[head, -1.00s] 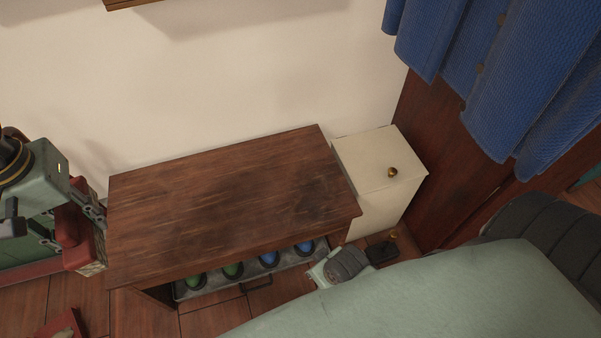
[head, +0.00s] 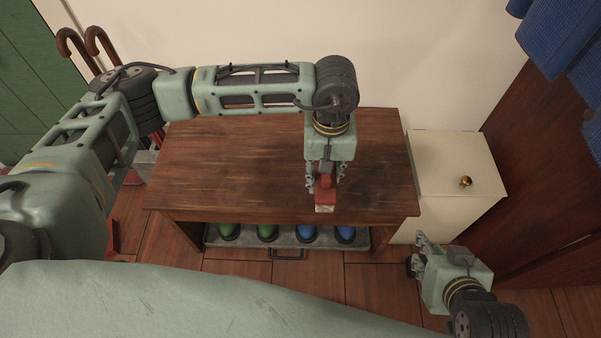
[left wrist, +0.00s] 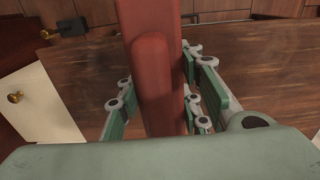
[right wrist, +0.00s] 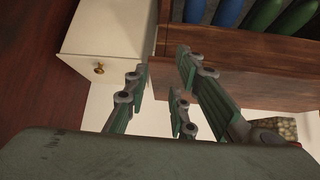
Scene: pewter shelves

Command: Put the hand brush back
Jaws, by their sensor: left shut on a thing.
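The hand brush (head: 326,194) is red with a pale bristle end. My left gripper (head: 326,178) is shut on it, over the right part of the brown wooden bench (head: 235,165). I cannot tell whether the brush touches the bench. In the left wrist view the red handle (left wrist: 153,70) runs between the left gripper's fingers (left wrist: 155,100). My right gripper (head: 420,252) is near the floor in front of the cream cabinet. In the right wrist view its fingers (right wrist: 155,98) are apart with nothing between them.
Green and blue shoes (head: 306,234) sit on a grey tray (head: 275,243) under the bench. The cream cabinet (head: 455,170) with a brass knob stands at the right. Hooked canes (head: 75,45) stand at the left. Blue cloth (head: 550,35) hangs at upper right. The bench's left top is clear.

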